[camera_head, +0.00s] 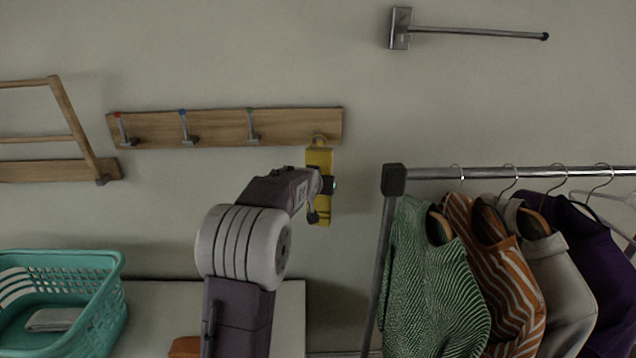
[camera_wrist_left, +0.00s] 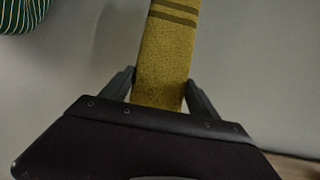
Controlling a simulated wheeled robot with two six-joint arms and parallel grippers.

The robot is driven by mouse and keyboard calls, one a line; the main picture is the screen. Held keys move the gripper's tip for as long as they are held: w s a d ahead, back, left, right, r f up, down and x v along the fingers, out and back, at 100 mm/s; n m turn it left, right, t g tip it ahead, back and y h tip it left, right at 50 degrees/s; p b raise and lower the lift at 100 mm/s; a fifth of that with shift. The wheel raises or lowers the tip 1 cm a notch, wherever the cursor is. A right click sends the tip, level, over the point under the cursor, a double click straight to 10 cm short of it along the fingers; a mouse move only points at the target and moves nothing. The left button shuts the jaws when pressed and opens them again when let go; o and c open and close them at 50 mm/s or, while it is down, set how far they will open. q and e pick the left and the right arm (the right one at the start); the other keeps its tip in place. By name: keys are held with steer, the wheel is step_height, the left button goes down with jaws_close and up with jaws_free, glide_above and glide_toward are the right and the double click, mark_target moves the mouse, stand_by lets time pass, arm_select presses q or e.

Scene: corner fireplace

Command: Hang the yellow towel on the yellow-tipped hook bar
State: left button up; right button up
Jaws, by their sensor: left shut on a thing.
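The yellow towel (camera_head: 319,160) hangs narrow and upright in the head view, with a small loop at its top in front of the right end of a wooden hook bar (camera_head: 215,127). Red, blue and green hook tips show on this bar. I cannot make out a yellow tip; the right end is partly covered by the towel's top. I cannot tell whether the loop is around a hook. My left gripper (camera_head: 326,186) is shut on the towel below its top. In the left wrist view the towel (camera_wrist_left: 168,60) runs between the fingers (camera_wrist_left: 159,82). My right gripper is out of view.
A metal rod (camera_head: 475,32) with a dark tip sticks out at upper right. A clothes rack (camera_head: 520,173) with several garments stands right of the towel. A wooden frame (camera_head: 65,120) is on the wall at left. A teal basket (camera_head: 105,300) stands lower left.

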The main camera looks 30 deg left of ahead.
arm_select(q)
steer(key=shift+f, duration=0.15)
stand_by(0.3)
stand_by(0.4)
steer(key=o, duration=1.6)
steer(key=b+v, duration=0.3)
steer(key=v, duration=0.6)
